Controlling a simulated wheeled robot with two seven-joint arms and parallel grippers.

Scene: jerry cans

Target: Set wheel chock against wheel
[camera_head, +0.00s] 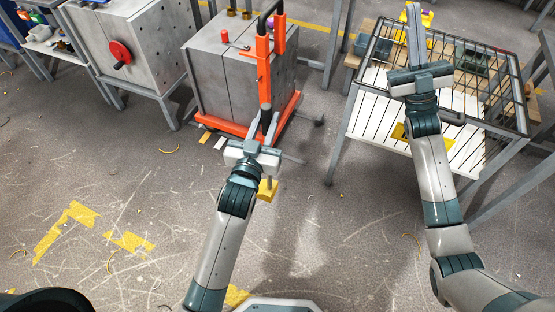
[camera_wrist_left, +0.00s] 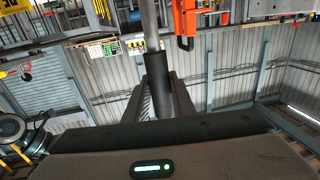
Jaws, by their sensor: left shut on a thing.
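My left gripper (camera_head: 264,128) is in front of the orange cart, shut on an upright handle. In the left wrist view, the handle's black grip (camera_wrist_left: 161,85) sits between the fingers, with a grey rod beyond it. A yellow block (camera_head: 268,189), apparently the wheel chock, shows below the left gripper, partly hidden by my wrist. I cannot tell whether it touches the floor. The orange cart (camera_head: 220,126) carries a grey metal box (camera_head: 215,80). A small dark caster (camera_head: 319,122) shows near its right side. My right gripper (camera_head: 413,32) appears shut and empty above the wire rack.
The wire-topped rack (camera_head: 350,125) stands at the right, under my right arm. A grey cabinet (camera_head: 135,50) with a red handwheel (camera_head: 120,53) stands at the back left. The floor in front of the cart is mostly clear, with worn yellow markings (camera_head: 130,241) and small scraps.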

